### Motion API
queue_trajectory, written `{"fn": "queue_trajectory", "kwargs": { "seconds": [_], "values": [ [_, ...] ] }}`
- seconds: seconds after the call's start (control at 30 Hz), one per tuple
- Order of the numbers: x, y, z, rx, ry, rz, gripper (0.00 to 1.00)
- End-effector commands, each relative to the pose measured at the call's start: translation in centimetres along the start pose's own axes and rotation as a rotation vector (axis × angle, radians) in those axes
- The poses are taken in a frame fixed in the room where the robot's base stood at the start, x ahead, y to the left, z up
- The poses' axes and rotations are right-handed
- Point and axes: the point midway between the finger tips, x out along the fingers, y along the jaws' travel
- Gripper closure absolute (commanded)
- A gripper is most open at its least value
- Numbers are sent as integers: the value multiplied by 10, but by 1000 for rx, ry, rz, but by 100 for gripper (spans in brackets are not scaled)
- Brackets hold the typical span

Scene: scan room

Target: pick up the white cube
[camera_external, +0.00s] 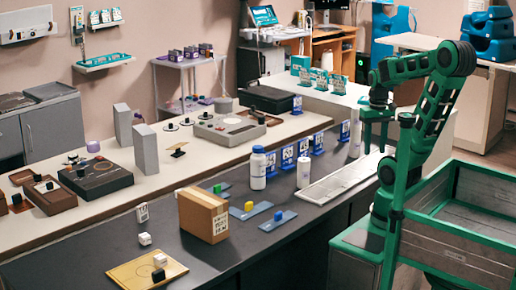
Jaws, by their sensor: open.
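A small white cube (145,239) sits on the dark counter (250,258) at the front left, just behind a yellow board. A second pale cube (160,260) sits on the yellow board (128,276), with a black cube (158,275) in front of it. My gripper (375,148) is at the right, pointing down above the counter's right end. It is open, with nothing seen between its fingers, and far to the right of the white cube.
A cardboard box (203,215) stands between the white cube and my arm. Blue plates with coloured blocks, a white bottle (258,168), a white cylinder (303,172) and a keyboard-like white panel (338,181) also lie between. The counter front is mostly clear.

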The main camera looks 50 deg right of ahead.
Motion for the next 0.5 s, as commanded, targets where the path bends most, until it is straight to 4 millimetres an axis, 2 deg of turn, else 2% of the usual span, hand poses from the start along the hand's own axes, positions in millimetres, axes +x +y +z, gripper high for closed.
{"fn": "queue_trajectory", "kwargs": {
  "seconds": [0.1,0.4,0.5],
  "values": [
    [5,6,9,26,-3,-3,59],
    [5,5,9,26,-3,-2,59],
    [5,5,8,25,-3,-2,55]
  ]
}}
